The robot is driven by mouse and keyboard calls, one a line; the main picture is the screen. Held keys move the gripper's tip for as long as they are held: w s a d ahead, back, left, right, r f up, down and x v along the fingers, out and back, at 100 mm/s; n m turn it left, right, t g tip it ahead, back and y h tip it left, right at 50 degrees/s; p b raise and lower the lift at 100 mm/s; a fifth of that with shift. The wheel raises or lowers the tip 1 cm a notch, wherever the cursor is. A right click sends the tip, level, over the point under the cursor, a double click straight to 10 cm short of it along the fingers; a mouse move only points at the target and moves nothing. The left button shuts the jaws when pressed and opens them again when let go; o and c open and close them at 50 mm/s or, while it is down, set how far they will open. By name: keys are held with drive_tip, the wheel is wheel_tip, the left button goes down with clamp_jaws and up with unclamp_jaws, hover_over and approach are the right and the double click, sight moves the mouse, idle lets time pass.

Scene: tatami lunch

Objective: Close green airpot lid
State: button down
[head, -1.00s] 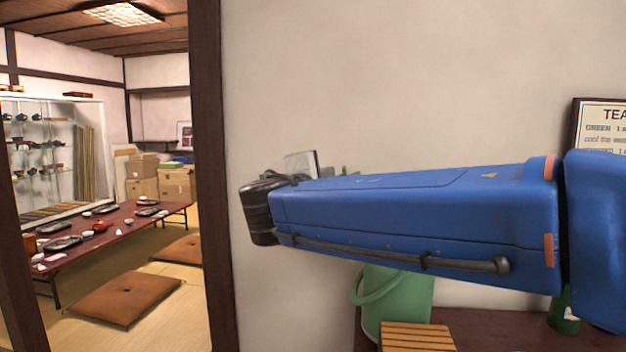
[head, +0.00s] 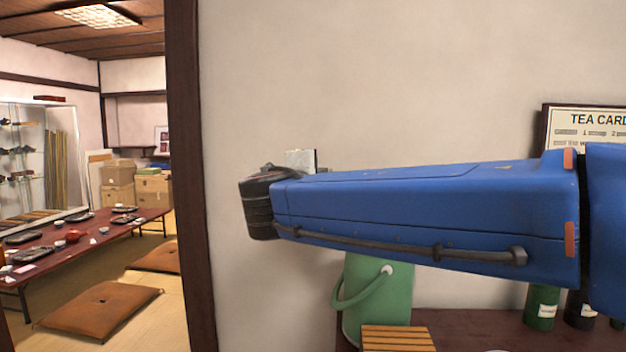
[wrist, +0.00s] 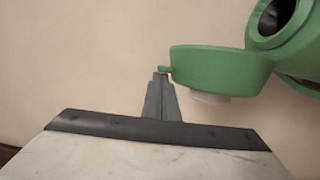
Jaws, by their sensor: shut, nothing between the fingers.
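The green airpot (head: 378,300) stands upright on a dark wooden surface in the head view, with its handle at its left side. My blue arm crosses in front and hides its top. In the wrist view, the airpot's dark opening (wrist: 272,17) is at the upper right. Its lid (wrist: 215,68) is swung open, with a small tab at its left end and a pale plug beneath. My gripper (wrist: 160,75) is shut and empty, its fingertips right by the tab; I cannot tell whether they touch.
A slatted wooden piece (head: 398,338) sits in front of the airpot. Dark green canisters (head: 542,308) stand to the right, under a tea card sign (head: 585,130). A plain wall is behind. A dark post (head: 190,180) and a dining room are at left.

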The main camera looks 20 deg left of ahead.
drive_tip(key=w+d+m+g, duration=0.2)
drive_tip(key=w+d+m, duration=0.2)
drive_tip(key=d+m, duration=0.65)
drive_tip(key=d+f+m+y, duration=0.1)
drive_tip(key=d+f, duration=0.2)
drive_tip(key=w+d+f+m+g+y, duration=0.1)
drive_tip(key=d+f+m, duration=0.1)
drive_tip(key=d+f, duration=0.1)
drive_tip(key=w+d+f+m+y, duration=0.1)
drive_tip(key=d+f, duration=0.2)
drive_tip(key=d, duration=0.2)
drive_tip(key=shift+w+d+f+g, duration=0.1)
drive_tip(key=shift+w+d+g, duration=0.15)
drive_tip(key=shift+g, duration=0.05)
drive_tip(key=shift+d+f, duration=0.3)
drive_tip(key=shift+f, duration=0.5)
drive_tip(key=shift+f, duration=0.1)
drive_tip(key=shift+w, duration=0.1)
